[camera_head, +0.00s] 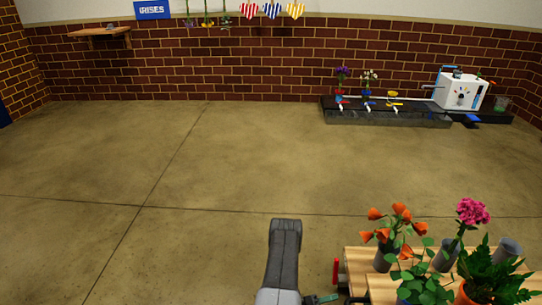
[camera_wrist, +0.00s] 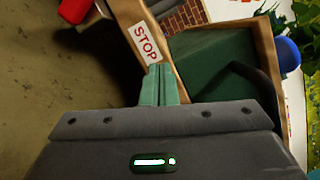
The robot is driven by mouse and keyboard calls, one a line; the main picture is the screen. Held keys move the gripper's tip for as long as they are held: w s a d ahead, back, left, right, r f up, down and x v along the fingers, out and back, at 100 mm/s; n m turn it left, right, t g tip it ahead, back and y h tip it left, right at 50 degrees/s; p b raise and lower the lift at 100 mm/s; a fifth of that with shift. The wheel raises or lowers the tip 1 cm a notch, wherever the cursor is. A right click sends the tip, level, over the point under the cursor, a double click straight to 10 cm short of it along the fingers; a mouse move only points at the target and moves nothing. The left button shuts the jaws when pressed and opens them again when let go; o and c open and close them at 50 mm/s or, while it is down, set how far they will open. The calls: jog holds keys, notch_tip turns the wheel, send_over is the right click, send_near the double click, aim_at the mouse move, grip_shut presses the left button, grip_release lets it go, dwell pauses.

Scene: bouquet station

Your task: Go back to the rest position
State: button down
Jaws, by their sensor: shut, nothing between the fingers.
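My gripper (camera_wrist: 158,85) is shut and empty in the wrist view, its teal fingers together. Its tips are close to a wooden edge bearing a white STOP label (camera_wrist: 145,42); I cannot tell whether they touch. In the head view my arm reaches up from the bottom middle, and the teal end of my gripper (camera_head: 322,299) shows at the bottom edge, just left of a wooden table (camera_head: 358,260).
Orange flowers (camera_head: 398,222), a pink flower (camera_head: 472,212) and a leafy plant (camera_head: 492,272) stand on the table. A red part (camera_head: 336,271) sticks out at its left side. A dark green surface (camera_wrist: 210,65) lies right of the label. The floor (camera_head: 130,190) to the left is clear.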

jog(key=shift+s+a+f, duration=0.1)
jog(key=shift+s+a, duration=0.05)
jog(key=shift+a, duration=1.55)
